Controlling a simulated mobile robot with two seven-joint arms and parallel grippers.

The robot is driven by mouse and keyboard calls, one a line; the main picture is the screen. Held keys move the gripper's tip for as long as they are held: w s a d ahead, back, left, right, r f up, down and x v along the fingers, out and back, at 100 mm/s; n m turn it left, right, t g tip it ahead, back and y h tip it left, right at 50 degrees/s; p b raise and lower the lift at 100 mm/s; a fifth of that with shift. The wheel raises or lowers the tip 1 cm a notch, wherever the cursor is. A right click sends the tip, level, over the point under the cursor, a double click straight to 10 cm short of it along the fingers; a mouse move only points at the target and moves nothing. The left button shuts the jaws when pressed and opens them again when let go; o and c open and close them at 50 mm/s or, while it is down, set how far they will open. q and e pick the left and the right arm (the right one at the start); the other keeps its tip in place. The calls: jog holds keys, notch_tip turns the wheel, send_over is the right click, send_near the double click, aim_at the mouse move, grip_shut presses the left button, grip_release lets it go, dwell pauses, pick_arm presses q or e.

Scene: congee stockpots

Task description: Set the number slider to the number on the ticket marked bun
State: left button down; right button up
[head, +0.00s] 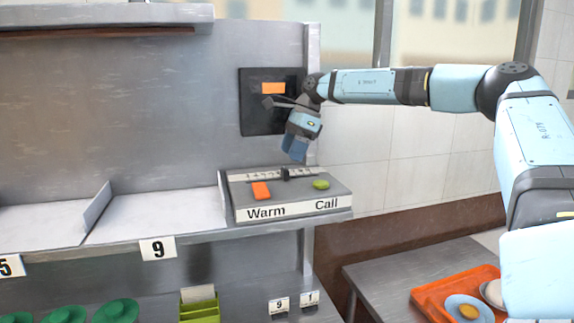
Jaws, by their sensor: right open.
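The number slider has a dark knob (285,174) on a pale scale strip with small marks, too small to read. The strip runs along the top of a grey control box (340,191) on the shelf. My right gripper (294,152) is open and empty, tilted downward just above the knob and apart from it. Two small white tickets on the lower shelf read 9 (279,305) and 1 (309,299). I can read no bun mark on either. My left gripper is out of view.
The box also carries an orange switch (261,190) by "Warm" and a green button (321,184) by "Call". A black panel (258,122) hangs behind my right wrist. Below are a green holder (199,309) and, at right, an orange tray (428,301) with dishes.

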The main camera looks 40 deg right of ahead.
jog(key=v, duration=0.9)
jog(key=shift+a+f, duration=0.1)
